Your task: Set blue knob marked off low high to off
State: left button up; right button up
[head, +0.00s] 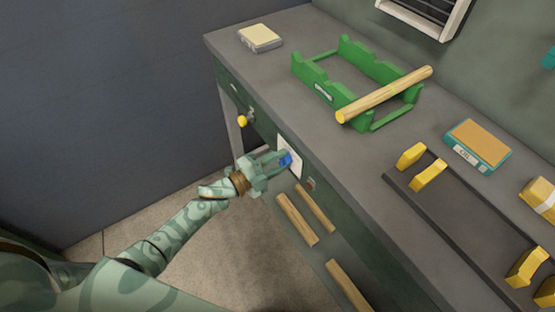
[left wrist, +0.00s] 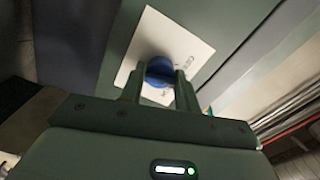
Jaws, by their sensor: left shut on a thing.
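The blue knob (head: 285,159) sits on a white plate (head: 293,147) on the front of the bench. In the left wrist view the knob (left wrist: 159,71) stands out from the white plate (left wrist: 178,36), which carries small lettering that is partly hidden and too blurred to read. My left gripper (head: 277,164) is at the knob, its two fingers shut on it; the fingers (left wrist: 160,86) also show in the left wrist view. The knob's pointer and its setting cannot be made out. My right gripper is not in view.
A yellow knob (head: 243,120) is on the bench front to the left. Below are wooden bars (head: 297,219). On the bench top (head: 262,72) stand a green cradle (head: 318,83) with a wooden rod (head: 385,95), a teal box (head: 478,146) and yellow blocks (head: 429,173) at a dark rail.

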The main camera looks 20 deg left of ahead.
pick_arm(q)
jog(key=n+p, duration=0.1)
jog(key=n, duration=0.4)
jog(key=shift+f+n+p, duration=0.1)
jog(key=shift+n+p, duration=0.2)
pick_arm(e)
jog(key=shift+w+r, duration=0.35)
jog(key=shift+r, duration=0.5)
pick_arm(q)
jog(key=o, duration=1)
jog(key=p+v, duration=0.2)
jog(key=v, duration=1.4)
jog(key=shift+s+a, duration=0.15)
jog(key=shift+a, duration=0.05)
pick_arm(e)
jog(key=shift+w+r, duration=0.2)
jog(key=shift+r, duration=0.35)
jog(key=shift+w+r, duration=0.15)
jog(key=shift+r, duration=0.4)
